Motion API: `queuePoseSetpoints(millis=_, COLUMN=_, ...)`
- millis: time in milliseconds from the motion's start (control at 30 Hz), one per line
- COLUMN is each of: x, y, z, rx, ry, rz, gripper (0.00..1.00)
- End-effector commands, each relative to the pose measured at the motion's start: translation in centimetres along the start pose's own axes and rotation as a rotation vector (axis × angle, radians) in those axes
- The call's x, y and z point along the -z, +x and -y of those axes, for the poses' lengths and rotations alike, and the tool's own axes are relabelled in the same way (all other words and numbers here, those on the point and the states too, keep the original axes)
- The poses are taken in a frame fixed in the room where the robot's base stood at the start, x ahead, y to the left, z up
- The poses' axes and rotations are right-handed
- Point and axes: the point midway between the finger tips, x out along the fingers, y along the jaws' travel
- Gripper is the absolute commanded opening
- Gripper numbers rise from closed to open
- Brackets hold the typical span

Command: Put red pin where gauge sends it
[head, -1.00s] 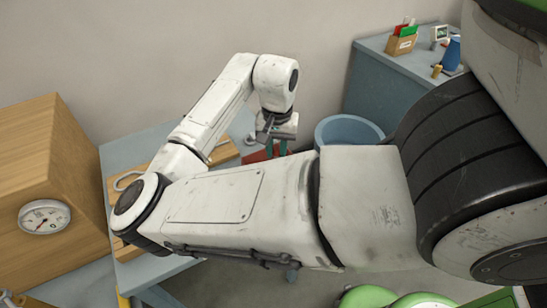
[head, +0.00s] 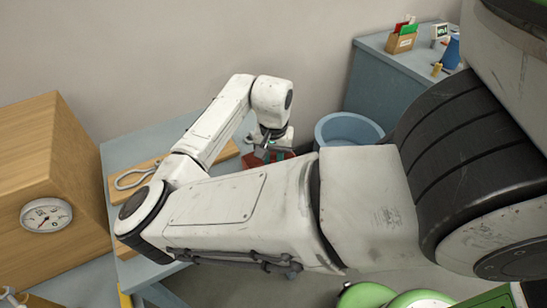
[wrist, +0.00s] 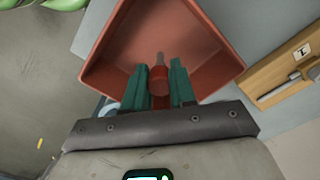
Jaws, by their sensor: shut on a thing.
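My gripper (wrist: 159,92) is shut on the red pin (wrist: 158,76), whose grey tip points into the red tray (wrist: 112,48). The pin is over or inside the tray; I cannot tell whether it touches the floor. In the head view my gripper (head: 268,150) is low at the tray (head: 284,154), which is mostly hidden behind my arm. The round white gauge (head: 46,215) is on the front of a wooden box at the left. Its dial is too small for me to read the needle surely.
A blue round bin (head: 348,120) stands right of the tray. A wooden board (head: 140,183) with a looped metal tool lies on the blue table (head: 125,150). A wooden holder with a label (wrist: 285,72) is beside the tray. A blue cabinet (head: 385,85) carries small items.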

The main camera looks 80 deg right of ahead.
Motion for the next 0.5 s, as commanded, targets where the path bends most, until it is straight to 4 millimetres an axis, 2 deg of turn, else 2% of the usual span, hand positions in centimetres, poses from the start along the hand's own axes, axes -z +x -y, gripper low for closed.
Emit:
queuePoseSetpoints(millis=167, x=0.00, y=0.30, z=0.01, rx=0.000, ry=0.000, rz=0.000, gripper=0.00)
queuePoseSetpoints(millis=200, x=0.00, y=0.30, z=0.01, rx=0.000, ry=0.000, rz=0.000, gripper=0.26)
queuePoseSetpoints(millis=433, x=0.00, y=0.29, z=0.01, rx=0.000, ry=0.000, rz=0.000, gripper=0.48)
queuePoseSetpoints(millis=500, x=0.00, y=0.29, z=0.01, rx=0.000, ry=0.000, rz=0.000, gripper=0.51)
